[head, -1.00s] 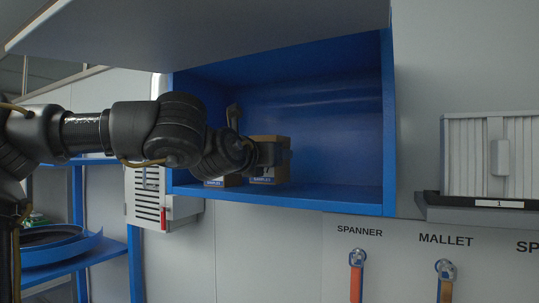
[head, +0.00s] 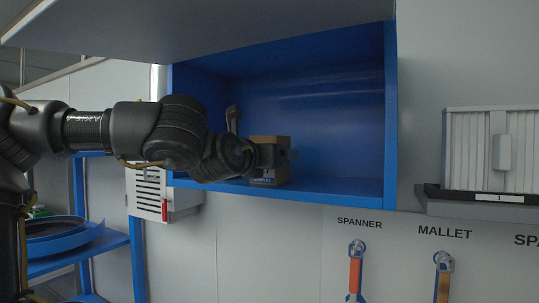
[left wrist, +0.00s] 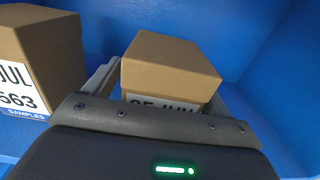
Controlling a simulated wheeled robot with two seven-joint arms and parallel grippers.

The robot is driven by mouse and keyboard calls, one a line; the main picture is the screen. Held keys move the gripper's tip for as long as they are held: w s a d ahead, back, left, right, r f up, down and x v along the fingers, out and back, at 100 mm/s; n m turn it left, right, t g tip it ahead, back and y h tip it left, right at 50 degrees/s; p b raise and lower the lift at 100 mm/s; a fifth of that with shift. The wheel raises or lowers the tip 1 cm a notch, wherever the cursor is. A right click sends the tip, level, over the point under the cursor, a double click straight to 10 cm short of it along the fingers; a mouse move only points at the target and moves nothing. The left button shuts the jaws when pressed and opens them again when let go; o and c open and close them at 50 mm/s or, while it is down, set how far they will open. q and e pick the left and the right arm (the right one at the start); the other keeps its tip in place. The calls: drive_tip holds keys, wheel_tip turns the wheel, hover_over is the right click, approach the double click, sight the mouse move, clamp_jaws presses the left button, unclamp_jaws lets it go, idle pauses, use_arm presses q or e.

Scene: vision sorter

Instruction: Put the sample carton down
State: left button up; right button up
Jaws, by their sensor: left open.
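The sample carton (head: 283,172) is a small brown box with a white label and a blue strip. It stands upright on the floor of the open blue wall cabinet (head: 330,192). My left gripper (head: 279,156) reaches in from the left and is open, with its fingers around the carton. In the left wrist view the carton (left wrist: 170,65) sits between the fingers of the gripper (left wrist: 160,88), its lower front hidden by the gripper body. I cannot tell whether the fingers touch it. My right gripper is not in view.
A second brown samples carton (left wrist: 40,60) stands just left of the gripper in the left wrist view. The cabinet's raised door (head: 200,25) hangs above the arm. The cabinet floor to the right is clear. A grey shuttered box (head: 470,150) is further right.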

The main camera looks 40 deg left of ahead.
use_arm(q)
drive_tip(key=b+v, duration=0.3)
drive_tip(key=shift+s+d+f, duration=0.15)
drive_tip(key=shift+s+f, duration=0.05)
drive_tip(key=shift+s, duration=0.1)
drive_tip(key=b+v, duration=0.3)
drive_tip(key=v, duration=0.5)
drive_tip(key=shift+s+r, duration=0.15)
drive_tip(key=shift+r, duration=0.15)
